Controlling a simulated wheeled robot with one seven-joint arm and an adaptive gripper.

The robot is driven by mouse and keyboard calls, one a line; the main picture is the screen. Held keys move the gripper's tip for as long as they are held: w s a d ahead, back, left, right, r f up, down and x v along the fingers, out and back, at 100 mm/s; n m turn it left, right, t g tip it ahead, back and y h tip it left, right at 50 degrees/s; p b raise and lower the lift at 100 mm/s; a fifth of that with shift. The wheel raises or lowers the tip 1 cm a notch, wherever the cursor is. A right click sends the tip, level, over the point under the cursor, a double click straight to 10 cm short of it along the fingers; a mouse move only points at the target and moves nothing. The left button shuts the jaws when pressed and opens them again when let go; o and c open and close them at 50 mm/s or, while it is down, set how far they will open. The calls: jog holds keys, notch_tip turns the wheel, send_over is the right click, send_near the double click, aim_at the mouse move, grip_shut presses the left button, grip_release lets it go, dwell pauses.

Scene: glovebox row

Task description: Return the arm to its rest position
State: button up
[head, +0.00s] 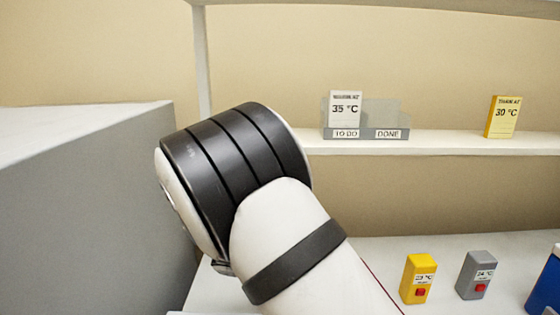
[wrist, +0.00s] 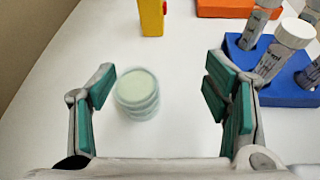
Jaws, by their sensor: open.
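My gripper (wrist: 163,98) is open in the wrist view, with its two green-padded fingers wide apart and nothing held between them. A stack of round, pale green-lidded dishes (wrist: 138,92) shows between the fingers, nearer the left one, on the white worktop (wrist: 60,110). I cannot tell how high the gripper is above it. In the head view my arm fills the middle and the gripper itself is hidden.
A blue rack (wrist: 285,92) with several capped tubes stands right of the gripper. A yellow box (wrist: 152,18) with a red button and an orange block (wrist: 225,8) are beyond. In the head view, a shelf (head: 440,144) holds cards and a grey block (head: 90,175) stands left.

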jog(key=s+d+r+m+t+y, duration=0.1)
jog(key=s+d+r+m+y, duration=0.2)
jog(key=s, duration=0.9)
jog(key=s+d+r+m+t+y, duration=0.2)
jog(key=s+d+r+m+y, duration=0.2)
jog(key=s+r+m+y, duration=0.6)
jog(key=s+r+m, duration=0.3)
jog(key=r+m, duration=0.1)
jog(key=m, duration=0.1)
jog(key=shift+d+r, duration=0.2)
jog(key=shift+d, duration=0.05)
